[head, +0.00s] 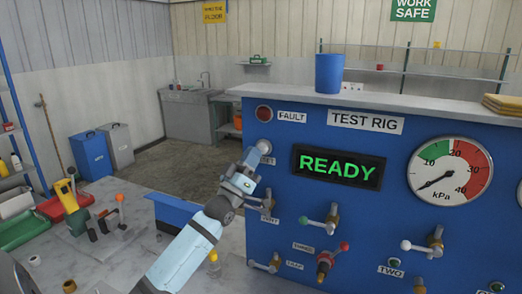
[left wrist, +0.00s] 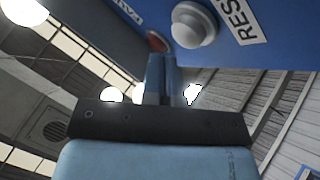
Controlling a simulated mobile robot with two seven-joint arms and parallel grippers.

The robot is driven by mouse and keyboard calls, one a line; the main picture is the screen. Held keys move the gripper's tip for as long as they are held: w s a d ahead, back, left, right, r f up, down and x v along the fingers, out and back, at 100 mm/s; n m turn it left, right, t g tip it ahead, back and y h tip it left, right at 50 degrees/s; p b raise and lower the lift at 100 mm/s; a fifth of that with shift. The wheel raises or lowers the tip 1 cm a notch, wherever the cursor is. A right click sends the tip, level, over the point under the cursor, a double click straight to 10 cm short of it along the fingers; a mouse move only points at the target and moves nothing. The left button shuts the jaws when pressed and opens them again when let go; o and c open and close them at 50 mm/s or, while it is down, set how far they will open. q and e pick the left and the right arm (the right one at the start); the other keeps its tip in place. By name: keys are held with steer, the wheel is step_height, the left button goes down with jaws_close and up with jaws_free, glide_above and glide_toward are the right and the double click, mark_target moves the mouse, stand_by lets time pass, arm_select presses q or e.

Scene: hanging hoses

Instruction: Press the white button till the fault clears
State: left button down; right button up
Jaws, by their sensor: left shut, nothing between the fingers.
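The white button (head: 264,146) is on the blue test rig panel (head: 390,135), below the fault lamp (head: 264,113). The lamp looks dull red and unlit. The display (head: 338,167) reads READY in green. My left gripper (head: 252,160) is shut and empty, with its tips just below and left of the button. In the left wrist view, the white button (left wrist: 194,24) stands on its round mount beside the RESET label (left wrist: 243,18). The shut fingertips (left wrist: 162,62) lie close to it; I cannot tell whether they touch. My right gripper is not in view.
A gauge (head: 449,172) is at the right. A blue cup (head: 329,73) stands on top of the rig. A bench with tools (head: 98,232) is at the left.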

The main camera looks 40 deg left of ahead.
arm_select(q)
steer(key=s, duration=0.1)
steer(key=s+d, duration=0.1)
steer(key=s, duration=0.1)
steer(key=s+p, duration=0.1)
steer(key=shift+s+d, duration=0.25)
steer(key=shift+s, duration=0.15)
stand_by(0.4)
